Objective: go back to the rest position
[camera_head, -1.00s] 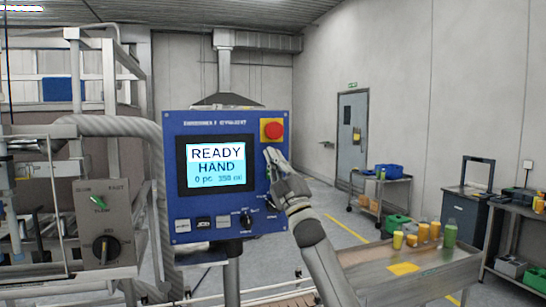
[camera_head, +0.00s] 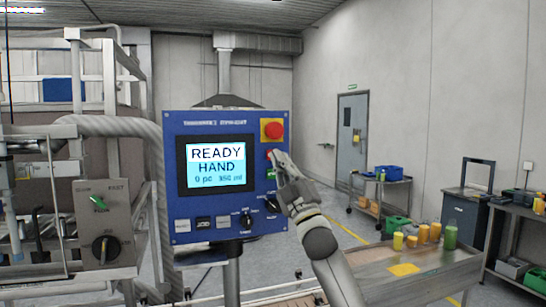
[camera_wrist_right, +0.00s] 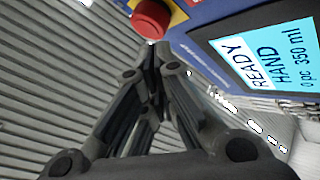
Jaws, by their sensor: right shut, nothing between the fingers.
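My right gripper (camera_head: 277,158) is shut and empty at the right side of a blue control panel (camera_head: 208,121). Its tips are just below the red emergency button (camera_head: 272,130) on its yellow plate; I cannot tell if they touch the panel. In the right wrist view the closed fingers (camera_wrist_right: 155,50) point up toward the red button (camera_wrist_right: 150,18), and part of the screen (camera_wrist_right: 268,62) shows at the right. The screen (camera_head: 216,166) reads READY HAND, 0 pc, 350 ml. My left gripper is not in view.
A grey box with a FLOW dial (camera_head: 104,237) and machine frame stand at the left. A table (camera_head: 430,268) with several yellow and green bottles is at the right. A cart (camera_head: 381,190) and a door (camera_head: 352,135) are behind. Floor between them is partly free.

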